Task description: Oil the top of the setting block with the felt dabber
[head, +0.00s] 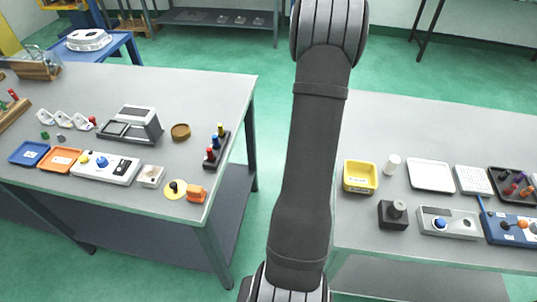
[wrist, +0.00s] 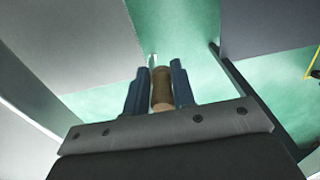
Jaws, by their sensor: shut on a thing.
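In the wrist view, my gripper (wrist: 160,88) is shut on a brown, wood-like cylinder (wrist: 161,92), which looks like the handle of the felt dabber. A small pale bit shows at its far end; the felt itself is not clear. Green floor and table edges lie beyond it, and it touches nothing else that I can see. In the head view my gripper is out of frame. A small pale block (head: 150,176) with a darker top sits near the front of the left table and may be the setting block; I cannot tell for sure.
The left table (head: 222,100) also holds a round brown dish (head: 180,131), a yellow disc with an orange piece (head: 195,193) and a grey device (head: 131,126). The right table (head: 400,115) holds a yellow bin (head: 360,176) and a black block with a knob (head: 393,214). A floor gap separates the tables.

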